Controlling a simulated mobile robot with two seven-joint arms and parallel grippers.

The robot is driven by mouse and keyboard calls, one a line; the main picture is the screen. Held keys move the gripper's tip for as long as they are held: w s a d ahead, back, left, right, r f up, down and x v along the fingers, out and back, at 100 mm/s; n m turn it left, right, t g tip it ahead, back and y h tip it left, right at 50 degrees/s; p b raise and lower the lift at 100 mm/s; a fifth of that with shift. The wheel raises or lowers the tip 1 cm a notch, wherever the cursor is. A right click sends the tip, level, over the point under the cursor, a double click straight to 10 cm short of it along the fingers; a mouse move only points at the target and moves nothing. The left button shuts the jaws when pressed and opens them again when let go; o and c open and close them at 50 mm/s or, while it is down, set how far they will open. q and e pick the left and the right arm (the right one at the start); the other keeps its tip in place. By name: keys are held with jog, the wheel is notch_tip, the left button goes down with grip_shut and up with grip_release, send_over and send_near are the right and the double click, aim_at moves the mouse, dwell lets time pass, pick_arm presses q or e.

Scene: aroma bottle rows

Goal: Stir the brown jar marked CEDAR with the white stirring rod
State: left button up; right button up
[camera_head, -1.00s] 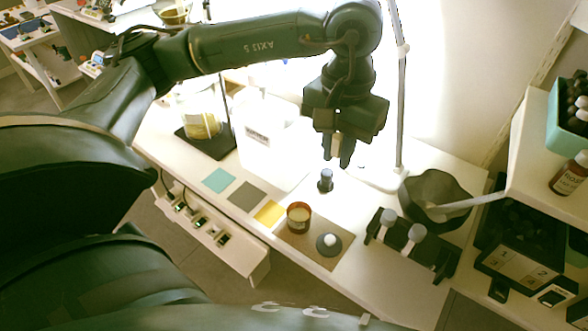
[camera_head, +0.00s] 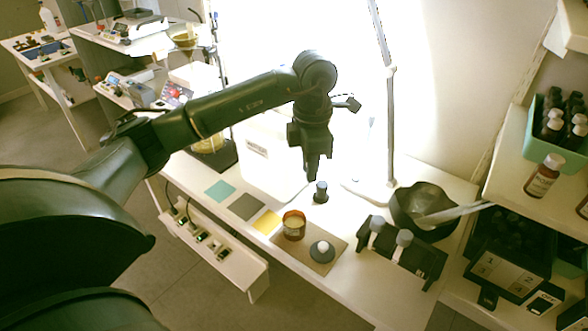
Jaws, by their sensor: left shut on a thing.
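A brown jar (camera_head: 293,225) stands open on a tan mat (camera_head: 283,246) on the white bench, with pale contents; its label is not readable. A round grey lid with a white knob (camera_head: 321,251) lies beside it. My left gripper (camera_head: 313,178) points down behind and to the right of the jar, just above a small dark upright object (camera_head: 320,193). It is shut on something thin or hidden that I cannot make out. I cannot pick out the white stirring rod against the bright background. My right gripper is not in view.
A black rack (camera_head: 426,262) with two grey-capped pieces stands to the right. Behind it is a dark bowl (camera_head: 412,197) with a pale tool. A lamp pole (camera_head: 390,120) rises behind. Teal (camera_head: 219,190), grey and yellow squares lie left of the mat. Shelves with bottles fill the right.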

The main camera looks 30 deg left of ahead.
pick_arm(q)
jog(key=w+a+f+n, duration=0.1)
jog(key=a+f+n, duration=0.3)
jog(key=n, duration=0.8)
jog(key=shift+w+a+f+n, duration=0.2)
jog(key=shift+a+f+n, duration=0.1)
jog(key=shift+a+f, duration=0.05)
